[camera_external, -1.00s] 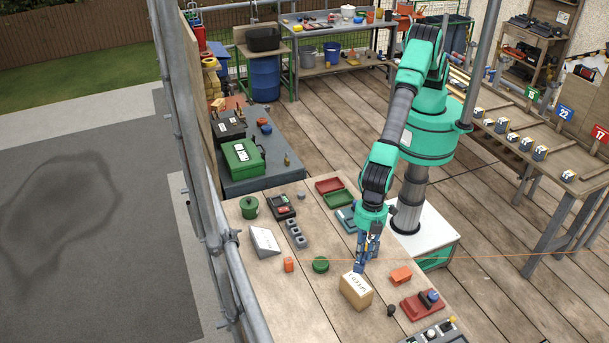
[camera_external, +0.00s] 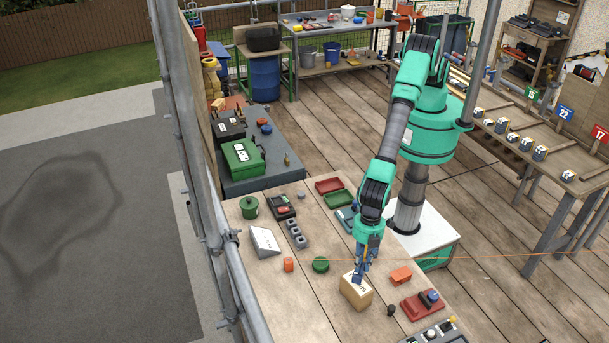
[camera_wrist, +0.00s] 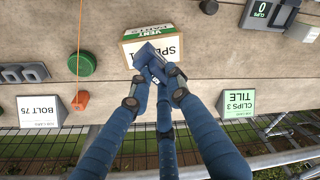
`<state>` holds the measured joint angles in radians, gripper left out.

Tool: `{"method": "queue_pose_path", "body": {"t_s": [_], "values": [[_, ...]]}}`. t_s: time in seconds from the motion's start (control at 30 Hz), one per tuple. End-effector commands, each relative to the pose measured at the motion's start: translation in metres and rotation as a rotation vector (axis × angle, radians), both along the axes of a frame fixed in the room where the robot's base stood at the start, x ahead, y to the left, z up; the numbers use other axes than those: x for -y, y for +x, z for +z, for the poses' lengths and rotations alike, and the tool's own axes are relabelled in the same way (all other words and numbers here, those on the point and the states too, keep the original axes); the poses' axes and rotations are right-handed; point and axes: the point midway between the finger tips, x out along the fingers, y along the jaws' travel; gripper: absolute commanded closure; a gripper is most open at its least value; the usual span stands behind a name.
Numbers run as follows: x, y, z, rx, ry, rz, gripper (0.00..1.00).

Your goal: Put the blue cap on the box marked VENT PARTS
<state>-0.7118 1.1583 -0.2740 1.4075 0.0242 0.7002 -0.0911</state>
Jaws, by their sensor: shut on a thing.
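The cardboard box (camera_external: 356,296) stands on the near bench. In the wrist view the box (camera_wrist: 134,52) shows VENT PARTS on a green and white side and a white label reading SPE on its top, partly covered. My gripper (camera_external: 358,276) is over the box, pointing down. In the wrist view its blue fingers are shut on the blue cap (camera_wrist: 147,54), a dark blue angular piece. The cap overlaps the top of the box there. Whether it touches the box, I cannot tell. The fingers hide part of the cap.
A round green lid (camera_external: 320,265) and a small orange block (camera_external: 289,264) lie left of the box. Another orange block (camera_external: 401,276), a black knob (camera_external: 390,310) and a red tray (camera_external: 420,307) lie to its right.

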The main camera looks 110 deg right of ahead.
Motion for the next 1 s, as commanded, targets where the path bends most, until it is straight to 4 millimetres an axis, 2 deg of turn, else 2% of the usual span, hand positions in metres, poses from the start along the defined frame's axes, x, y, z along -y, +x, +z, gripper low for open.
{"method": "queue_pose_path", "body": {"t_s": [0.13,0.3,0.77,0.8,0.87,0.9,1.0], "values": [[0.000,-0.001,-0.017,-0.001,-0.001,0.000,1.00],[0.000,0.000,-0.028,0.000,0.000,0.000,1.00],[0.000,0.000,-0.033,0.000,0.000,0.000,1.00],[0.000,0.000,-0.034,-0.001,-0.001,0.000,0.81],[0.000,0.000,-0.033,-0.001,-0.001,0.000,0.69],[0.000,0.000,-0.033,-0.001,-0.001,0.000,0.64],[0.000,0.000,-0.033,-0.001,-0.001,0.000,0.64]]}}
